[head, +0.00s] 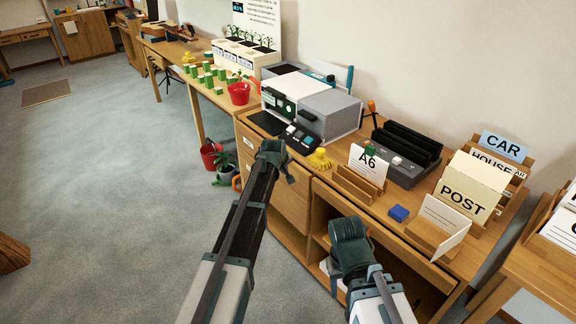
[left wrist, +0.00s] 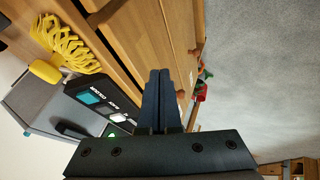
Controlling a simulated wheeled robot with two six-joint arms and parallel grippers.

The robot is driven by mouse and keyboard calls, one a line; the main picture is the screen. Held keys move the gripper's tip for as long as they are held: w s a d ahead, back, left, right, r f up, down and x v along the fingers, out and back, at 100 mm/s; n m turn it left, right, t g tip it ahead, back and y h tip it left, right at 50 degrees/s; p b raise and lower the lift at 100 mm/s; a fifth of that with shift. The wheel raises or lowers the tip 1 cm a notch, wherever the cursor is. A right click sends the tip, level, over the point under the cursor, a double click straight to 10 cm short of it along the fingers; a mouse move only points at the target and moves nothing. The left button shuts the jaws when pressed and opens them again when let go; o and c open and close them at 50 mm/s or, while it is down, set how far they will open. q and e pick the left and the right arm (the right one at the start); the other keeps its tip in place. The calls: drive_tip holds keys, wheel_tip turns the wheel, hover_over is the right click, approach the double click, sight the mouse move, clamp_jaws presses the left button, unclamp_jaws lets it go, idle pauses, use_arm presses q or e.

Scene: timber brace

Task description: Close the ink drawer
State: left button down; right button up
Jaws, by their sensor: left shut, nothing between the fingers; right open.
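The wooden drawer unit (head: 288,200) stands below the printer. A drawer front with a small pale label (head: 248,141) is at its upper left; the label is too small to read, and my left arm hides part of the fronts. I cannot tell how far this drawer stands out. My left gripper (head: 272,150) is in front of the unit's upper edge. In the left wrist view its fingers (left wrist: 159,74) are shut and empty, close to the wooden fronts (left wrist: 165,35); contact is unclear. My right gripper (head: 349,230) is open, in front of the unit's open shelf.

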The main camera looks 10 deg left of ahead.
use_arm(q)
drive_tip(key=p+v, duration=0.4)
drive_tip(key=v, duration=0.2)
drive_tip(key=shift+s+r, duration=0.3)
drive_tip(key=shift+a, duration=0.1)
drive_tip(key=s+d+f+m+g, duration=0.1)
drive_tip(key=s+d+m+g, duration=0.25)
drive_tip(key=s, duration=0.85)
drive_tip(key=s+d+f+m+g+y, duration=0.15)
drive_tip(key=s+d+m, duration=0.3)
drive_tip(key=s, duration=0.75)
drive_tip(key=s+d+f+m+g, duration=0.2)
drive_tip(key=s+d+m+g, duration=0.15)
drive_tip(key=s, duration=0.85)
wheel_tip(320, 180, up, 14)
drive_tip(key=p, duration=1.3)
drive_tip(key=shift+w+f+m+t, duration=0.15)
drive_tip(key=shift+f+m+t, duration=0.1)
drive_tip(key=shift+m+t, duration=0.2)
drive_tip(key=shift+d, duration=0.1)
